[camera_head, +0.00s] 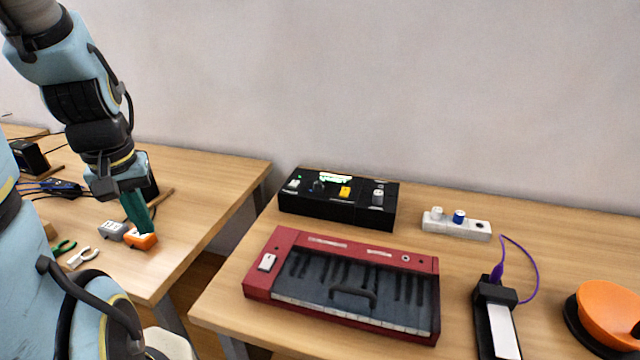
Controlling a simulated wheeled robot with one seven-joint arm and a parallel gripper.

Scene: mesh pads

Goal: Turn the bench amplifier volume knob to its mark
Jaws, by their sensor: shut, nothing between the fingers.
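A black box with several knobs and lit green marks (340,218) stands at the back left of the right-hand table; it looks like the bench amplifier. Its top carries a yellow knob (344,191), a pale knob (378,196) and a dark knob (318,186). I cannot tell which is the volume knob, nor make out its mark. My gripper (147,230) is shut and empty, pointing down over the left-hand table, well left of the black box. Its teal fingertips are at an orange block (141,242); I cannot tell whether they touch it.
A gap separates the tables. A red keyboard (270,272) lies before the black box; a white strip with knobs (456,229), a black device (497,292) and an orange dish (610,309) are further right.

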